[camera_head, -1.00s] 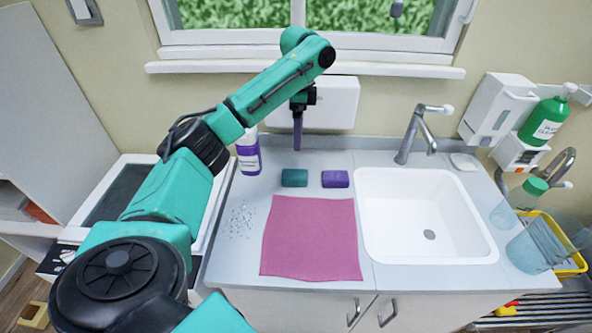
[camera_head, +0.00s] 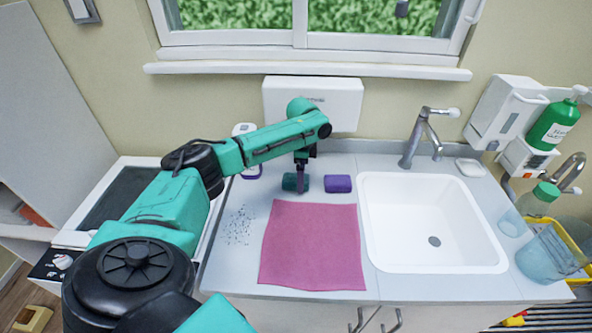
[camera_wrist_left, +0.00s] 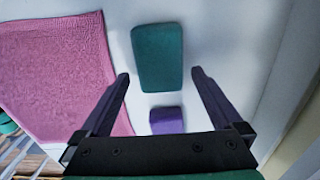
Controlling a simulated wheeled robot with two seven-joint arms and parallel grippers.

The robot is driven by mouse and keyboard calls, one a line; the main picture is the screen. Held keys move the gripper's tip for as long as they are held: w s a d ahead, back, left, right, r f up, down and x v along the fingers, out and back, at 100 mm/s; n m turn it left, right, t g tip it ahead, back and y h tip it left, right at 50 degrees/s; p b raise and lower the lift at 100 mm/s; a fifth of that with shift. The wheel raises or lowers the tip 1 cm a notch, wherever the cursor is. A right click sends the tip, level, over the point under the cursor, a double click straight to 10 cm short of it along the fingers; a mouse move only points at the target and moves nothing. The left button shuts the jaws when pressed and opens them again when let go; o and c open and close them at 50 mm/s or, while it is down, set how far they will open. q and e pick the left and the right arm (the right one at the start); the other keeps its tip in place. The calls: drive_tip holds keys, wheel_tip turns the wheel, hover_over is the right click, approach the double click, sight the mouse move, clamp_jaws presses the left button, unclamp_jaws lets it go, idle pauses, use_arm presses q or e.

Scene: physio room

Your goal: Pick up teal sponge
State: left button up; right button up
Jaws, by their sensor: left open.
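The teal sponge (camera_head: 289,182) lies on the counter behind the pink cloth, partly covered by my left gripper (camera_head: 301,184) in the head view. In the left wrist view the teal sponge (camera_wrist_left: 158,57) lies just beyond and between the open fingertips of my left gripper (camera_wrist_left: 160,75). Nothing is held. A purple sponge (camera_head: 338,183) lies to the right of the teal one; in the wrist view the purple sponge (camera_wrist_left: 167,120) shows lower, between the fingers. My right gripper is not in view.
The pink cloth (camera_head: 310,245) lies flat in front of the sponges. A white sink (camera_head: 435,255) with a tap (camera_head: 415,145) is at right. A bottle (camera_head: 247,172) stands behind my left arm. A wall box (camera_head: 335,100) is behind.

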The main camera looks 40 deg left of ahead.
use_arm(q)
drive_tip(key=shift+f, duration=0.9)
drive_tip(key=c, duration=1.3)
wheel_tip(320, 180, up, 20)
drive_tip(key=b, duration=0.1)
drive_tip(key=o, duration=0.7)
drive_tip(key=c, duration=0.5)
drive_tip(key=shift+c, duration=0.4)
